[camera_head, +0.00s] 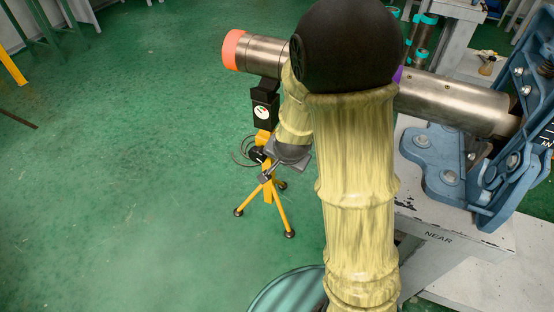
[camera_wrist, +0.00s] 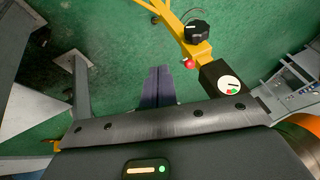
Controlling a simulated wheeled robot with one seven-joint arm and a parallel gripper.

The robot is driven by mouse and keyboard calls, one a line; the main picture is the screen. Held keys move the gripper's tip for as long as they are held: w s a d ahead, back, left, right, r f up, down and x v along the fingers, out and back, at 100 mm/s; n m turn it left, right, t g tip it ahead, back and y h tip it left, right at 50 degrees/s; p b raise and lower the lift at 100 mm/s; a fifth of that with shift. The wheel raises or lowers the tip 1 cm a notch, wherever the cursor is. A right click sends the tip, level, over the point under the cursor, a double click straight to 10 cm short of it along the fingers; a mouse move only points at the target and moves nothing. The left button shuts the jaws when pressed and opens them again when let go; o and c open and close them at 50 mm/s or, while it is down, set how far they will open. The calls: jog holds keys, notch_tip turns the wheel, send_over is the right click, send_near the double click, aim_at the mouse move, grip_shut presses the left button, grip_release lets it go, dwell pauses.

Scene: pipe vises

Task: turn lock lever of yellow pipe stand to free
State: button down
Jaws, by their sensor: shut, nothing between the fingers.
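The yellow pipe stand (camera_head: 284,206) is a tripod on the green floor in the head view. Its black head (camera_head: 263,112) carries a white dial and stands under the pipe. In the wrist view the yellow post (camera_wrist: 205,52) runs diagonally, with a black knob (camera_wrist: 198,32), a small red ball (camera_wrist: 190,64) and the dial (camera_wrist: 229,86) with green and red marks. The red ball looks like the lever's end; its shaft is not clear. My gripper (camera_wrist: 160,72) is shut and empty, left of the red ball and seemingly apart from it. My arm hides part of the stand in the head view.
A steel pipe (camera_head: 455,100) with an orange end cap (camera_head: 232,49) runs across behind my arm into a blue vise (camera_head: 440,160) on a grey bench (camera_head: 470,232) marked NEAR. A round teal-topped thing (camera_head: 285,292) stands at the bottom.

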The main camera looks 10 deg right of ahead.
jog(key=w+d+f+m+t+h+b, duration=0.2)
jog(key=w+f+m+t+h+b, duration=0.25)
jog(key=f, duration=0.45)
jog(key=w+d+f+m+t+h+b, duration=0.1)
jog(key=w+d+f+m+h+b, duration=0.15)
jog(key=w+f+m+h, duration=0.4)
jog(key=s+a+f+m+t+h+b, duration=0.4)
jog(key=s+a+f+m+t+b, duration=0.1)
jog(key=t, duration=0.5)
notch_tip(320, 180, down, 2)
jog(key=shift+s+a+f+m+b, duration=0.15)
jog(key=shift+s+a+m+b, duration=0.2)
jog(key=shift+a+m, duration=0.4)
jog(key=shift+a, duration=0.1)
